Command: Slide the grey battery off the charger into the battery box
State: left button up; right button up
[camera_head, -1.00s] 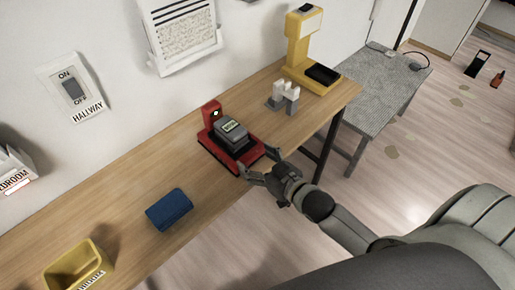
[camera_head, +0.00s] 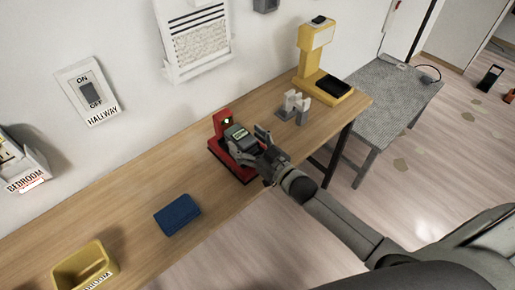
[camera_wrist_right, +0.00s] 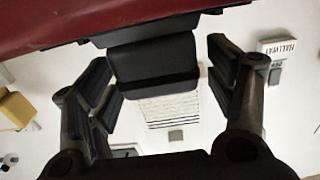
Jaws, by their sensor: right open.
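The grey battery (camera_head: 240,139) sits on the red charger (camera_head: 220,151) on the wooden table. The charger's upright post at the back has a small green light. My right gripper (camera_head: 262,146) is at the front right of the battery. In the right wrist view the gripper (camera_wrist_right: 160,85) is open, its fingers on either side of the dark battery (camera_wrist_right: 152,68), with a gap visible on each side. The charger's red edge (camera_wrist_right: 90,22) crosses the top there. A yellow open box (camera_head: 85,266), possibly the battery box, stands at the table's lower left; its label is partly cut off. My left gripper is out of view.
A blue block (camera_head: 177,214) lies between the charger and the yellow box. Grey-white pieces (camera_head: 293,107) and a yellow stand (camera_head: 318,65) are to the right of the charger. A wall switch (camera_head: 88,93) is behind the table.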

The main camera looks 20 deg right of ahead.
jog(key=shift+x, duration=1.35)
jog(key=c, duration=1.4)
jog(key=o, duration=0.6)
jog(key=c, duration=0.4)
jog(key=shift+p+v, duration=1.3)
jog(key=shift+v, duration=1.2)
jog(key=shift+p+v, duration=1)
jog(key=shift+v, duration=1.45)
jog(key=shift+s+r, duration=0.1)
jog(key=shift+p+v, duration=0.75)
jog(key=shift+v, duration=1.15)
